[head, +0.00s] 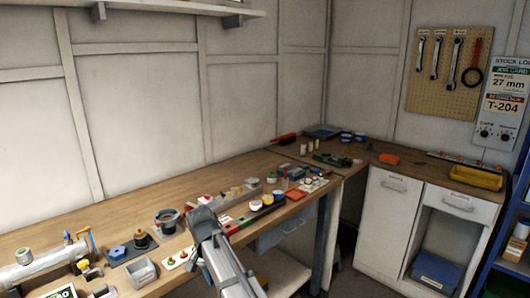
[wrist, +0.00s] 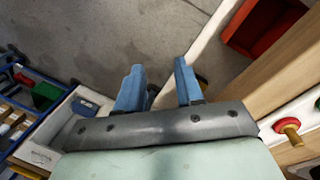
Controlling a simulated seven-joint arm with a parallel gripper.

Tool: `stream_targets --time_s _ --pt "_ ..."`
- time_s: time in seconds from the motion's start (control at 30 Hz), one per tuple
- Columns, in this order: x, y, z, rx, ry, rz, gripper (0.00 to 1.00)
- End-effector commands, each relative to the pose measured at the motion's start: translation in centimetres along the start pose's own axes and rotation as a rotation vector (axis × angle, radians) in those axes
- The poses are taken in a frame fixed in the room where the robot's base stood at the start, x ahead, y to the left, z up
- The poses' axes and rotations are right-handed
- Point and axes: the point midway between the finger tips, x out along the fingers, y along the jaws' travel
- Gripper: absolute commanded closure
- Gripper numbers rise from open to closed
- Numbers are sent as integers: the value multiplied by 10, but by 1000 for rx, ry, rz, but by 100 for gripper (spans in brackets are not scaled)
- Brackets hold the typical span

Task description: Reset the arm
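My gripper (wrist: 160,78) shows in the wrist view as two blue fingers on a dark bar. The fingers stand apart with a gap between them, and nothing is held in it. Grey floor (wrist: 120,35) lies beyond the fingertips. In the head view my grey arm rises from the bottom middle in front of the long wooden bench (head: 40,238). The fingers cannot be made out clearly there.
The bench carries many small items, including a grey open bin (head: 143,272) and a dark round pot (head: 167,220). White cabinets (head: 388,215) and a yellow tray (head: 476,178) stand at the right. In the wrist view a red bin (wrist: 262,28) and a red-topped knob (wrist: 287,127) are at the right.

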Motion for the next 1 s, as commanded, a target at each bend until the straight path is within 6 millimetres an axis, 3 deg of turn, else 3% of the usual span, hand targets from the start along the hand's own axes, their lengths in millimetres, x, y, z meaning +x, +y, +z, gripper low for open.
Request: stream_targets --time_s 0.03,0.1,0.3,0.67,1.0 --pt "25 20 4 9 -12 15 63" --pt "52 38 5 16 -24 31 63" --pt "125 80 11 10 -70 60 63" --pt "241 131 34 -40 -169 66 63" --pt "338 177 77 -86 -268 47 63"
